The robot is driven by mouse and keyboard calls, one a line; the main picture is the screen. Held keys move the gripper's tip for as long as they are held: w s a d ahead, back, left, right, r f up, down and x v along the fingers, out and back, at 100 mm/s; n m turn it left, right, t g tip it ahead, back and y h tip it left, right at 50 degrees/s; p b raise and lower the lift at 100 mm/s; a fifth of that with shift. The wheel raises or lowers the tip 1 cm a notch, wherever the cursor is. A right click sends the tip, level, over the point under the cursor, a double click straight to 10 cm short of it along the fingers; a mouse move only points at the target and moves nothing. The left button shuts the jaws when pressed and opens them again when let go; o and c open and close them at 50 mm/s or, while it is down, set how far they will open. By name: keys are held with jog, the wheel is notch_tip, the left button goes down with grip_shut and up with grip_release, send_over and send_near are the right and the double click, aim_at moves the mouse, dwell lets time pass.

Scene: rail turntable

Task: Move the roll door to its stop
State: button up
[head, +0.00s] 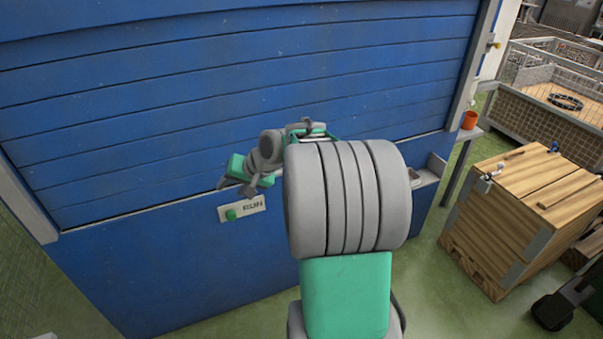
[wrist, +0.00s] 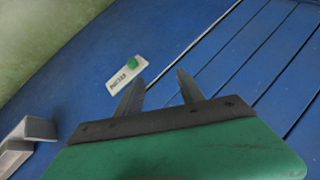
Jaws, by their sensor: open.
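The blue slatted roll door (head: 240,90) fills the upper part of the head view. The door's slats (wrist: 245,75) also show at the right in the wrist view. I cannot tell whether the fingertips touch the door or panel. My arm hides part of the door's lower edge.
A grey bracket (wrist: 28,138) is at the left in the wrist view. A wooden crate (head: 530,200), an orange cup (head: 469,120) and a mesh cage (head: 540,105) stand at the right.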

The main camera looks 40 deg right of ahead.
aim_at(282, 174)
jog(key=d+f+m+t, duration=0.1)
jog(key=d+f+m, duration=0.1)
jog(key=d, duration=0.3)
jog(key=w+d+f+m+t+b, duration=0.1)
jog(key=d+f, duration=0.1)
jog(key=d, duration=0.4)
jog(key=w+d+f+m+t+b, duration=0.1)
jog(key=d+f+m+t, duration=0.1)
jog(key=d, duration=0.4)
jog(key=shift+w+d+f+m, duration=0.15)
jog(key=shift+d+f+m, duration=0.05)
jog(key=shift+d+m, duration=0.1)
jog(key=s+d+f+m+t+b, duration=0.2)
jog(key=s+d+m+t, duration=0.25)
jog(key=d, duration=0.75)
jog(key=shift+m+g+h, duration=0.25)
jog(key=shift+h, duration=0.15)
jog(key=x, duration=0.6)
jog(key=shift+w+a+p, duration=0.15)
jog(key=shift+w+p, duration=0.2)
jog(key=shift+c, duration=0.4)
grip_shut()
jog(key=shift+f, duration=0.1)
